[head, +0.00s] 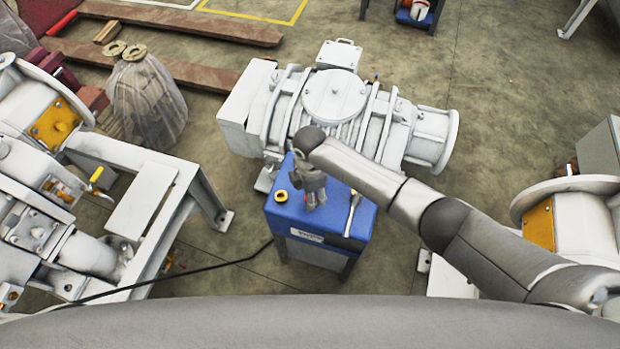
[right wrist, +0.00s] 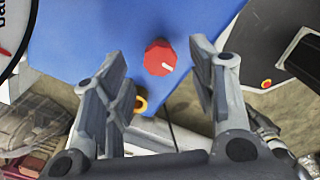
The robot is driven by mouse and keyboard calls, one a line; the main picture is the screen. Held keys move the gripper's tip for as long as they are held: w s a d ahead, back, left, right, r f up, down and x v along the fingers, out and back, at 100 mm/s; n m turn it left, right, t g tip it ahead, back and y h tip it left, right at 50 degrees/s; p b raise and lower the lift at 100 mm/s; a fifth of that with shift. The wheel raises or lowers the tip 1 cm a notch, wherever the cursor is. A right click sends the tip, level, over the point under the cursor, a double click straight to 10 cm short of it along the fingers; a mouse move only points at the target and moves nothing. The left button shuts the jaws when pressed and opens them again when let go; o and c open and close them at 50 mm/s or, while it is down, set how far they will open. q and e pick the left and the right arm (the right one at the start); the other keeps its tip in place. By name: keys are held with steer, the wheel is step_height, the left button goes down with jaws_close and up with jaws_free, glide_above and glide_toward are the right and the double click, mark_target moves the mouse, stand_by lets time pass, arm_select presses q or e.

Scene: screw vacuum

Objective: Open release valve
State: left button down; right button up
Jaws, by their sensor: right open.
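In the right wrist view a red knob (right wrist: 159,57) with a white mark sits on a blue surface, between the fingertips of my right gripper (right wrist: 158,78). The fingers are apart and there is a visible gap on each side of the knob. In the head view my right gripper (head: 312,196) points down over the top of a blue unit (head: 290,219), and the knob is hidden there. No label marks the knob as the release valve. My left gripper is out of view.
A white metal frame (head: 145,205) is to the left, with a black cable on the floor.

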step_height(320, 180, up, 10)
stand_by(0.3)
stand_by(0.5)
